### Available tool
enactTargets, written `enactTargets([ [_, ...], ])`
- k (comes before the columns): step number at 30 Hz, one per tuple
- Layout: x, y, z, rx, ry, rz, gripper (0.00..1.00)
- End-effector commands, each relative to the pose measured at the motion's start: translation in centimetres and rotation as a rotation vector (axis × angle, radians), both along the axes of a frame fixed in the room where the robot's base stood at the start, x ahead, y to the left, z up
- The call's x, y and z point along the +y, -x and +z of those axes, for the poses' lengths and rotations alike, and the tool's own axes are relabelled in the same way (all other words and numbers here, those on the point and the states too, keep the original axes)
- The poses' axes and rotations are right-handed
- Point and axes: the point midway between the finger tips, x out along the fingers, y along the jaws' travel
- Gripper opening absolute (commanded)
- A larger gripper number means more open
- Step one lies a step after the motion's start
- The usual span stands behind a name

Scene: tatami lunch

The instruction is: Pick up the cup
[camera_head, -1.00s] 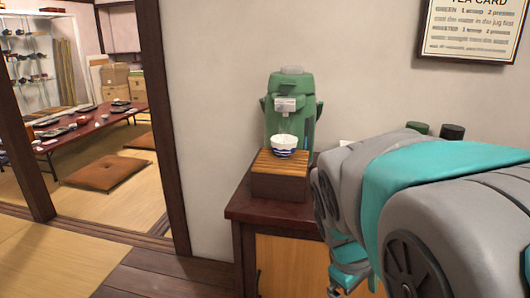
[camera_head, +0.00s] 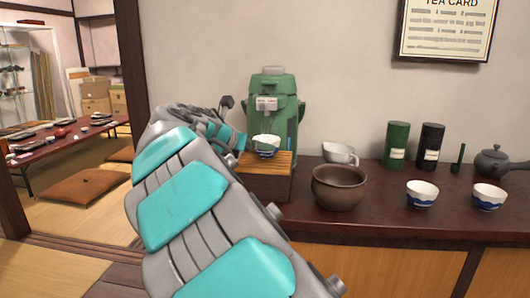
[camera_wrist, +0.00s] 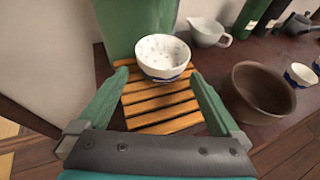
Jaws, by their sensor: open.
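A small white cup with a blue wave band (camera_head: 266,145) stands upright on a slatted wooden stand (camera_head: 268,183), in front of a green dispenser (camera_head: 273,105). In the wrist view the cup (camera_wrist: 162,56) shows from above, with a speckled pale inside. My gripper (camera_wrist: 158,82) is open, its two green fingers spread over the slats on either side. The cup is just ahead of the fingertips, and I see no contact. In the head view my arm hides most of the gripper, left of the cup.
A brown bowl (camera_head: 338,187) stands right of the stand, with a white pouring jug (camera_head: 340,153) behind it. Two more cups (camera_head: 422,194) (camera_head: 489,197), a green canister (camera_head: 397,145), a black canister (camera_head: 429,146) and a dark teapot (camera_head: 494,161) stand farther right on the counter (camera_head: 390,222).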

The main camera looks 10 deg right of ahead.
Motion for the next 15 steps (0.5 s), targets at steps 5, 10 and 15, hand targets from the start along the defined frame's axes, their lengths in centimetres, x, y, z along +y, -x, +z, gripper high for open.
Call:
enactTargets([
  [5, -1.1, -1.2, -0.7, 0.002, 0.003, -0.001, 1.0],
  [10, -1.8, -2.0, -1.2, 0.001, 0.002, 0.0, 1.0],
  [15, -3.1, -3.2, -2.4, 0.003, 0.002, -0.004, 1.0],
])
